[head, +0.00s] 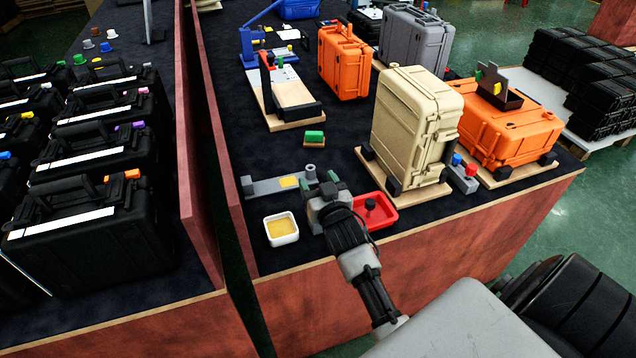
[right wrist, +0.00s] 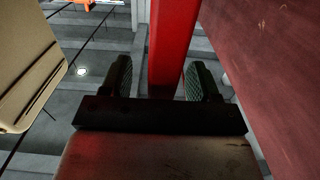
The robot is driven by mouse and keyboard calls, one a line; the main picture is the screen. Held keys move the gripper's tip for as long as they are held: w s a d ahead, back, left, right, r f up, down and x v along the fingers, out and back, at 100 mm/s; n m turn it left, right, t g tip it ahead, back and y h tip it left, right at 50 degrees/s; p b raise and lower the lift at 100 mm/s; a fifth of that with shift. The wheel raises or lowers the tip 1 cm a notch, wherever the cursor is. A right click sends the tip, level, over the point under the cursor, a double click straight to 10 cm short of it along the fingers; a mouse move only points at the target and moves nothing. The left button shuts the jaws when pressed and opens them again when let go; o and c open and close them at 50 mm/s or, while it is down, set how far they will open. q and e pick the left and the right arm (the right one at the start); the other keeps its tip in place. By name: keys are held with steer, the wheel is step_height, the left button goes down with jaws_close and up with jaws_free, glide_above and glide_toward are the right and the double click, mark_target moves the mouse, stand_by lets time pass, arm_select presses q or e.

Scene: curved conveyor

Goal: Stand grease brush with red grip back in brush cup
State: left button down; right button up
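My right gripper (head: 328,184) is over the near left part of the table, beside the red tray. In the right wrist view its two green-padded fingers (right wrist: 160,78) stand apart with a red bar (right wrist: 170,45) between them, likely the brush's red grip. The bar lies close to the right-hand finger; a gap shows on the other side. In the head view the gripper hides the brush, and the bristles are not seen. A small grey cylinder (head: 310,171) by the grey fixture may be the brush cup; I cannot tell for sure. My left gripper is not in view.
A white tub of yellow grease (head: 282,240) is left of the gripper. The red tray (head: 385,221) with a black knobbed piece is right. A tan case (head: 410,120) stands behind it. A grey fixture (head: 262,187) and a red-brown side panel (head: 215,150) are left.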

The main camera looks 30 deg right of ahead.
steer(key=o, duration=0.7)
steer(key=v, duration=1.1)
steer(key=shift+d+b, duration=0.1)
steer(key=shift+b, duration=0.3)
steer(key=shift+w, duration=0.1)
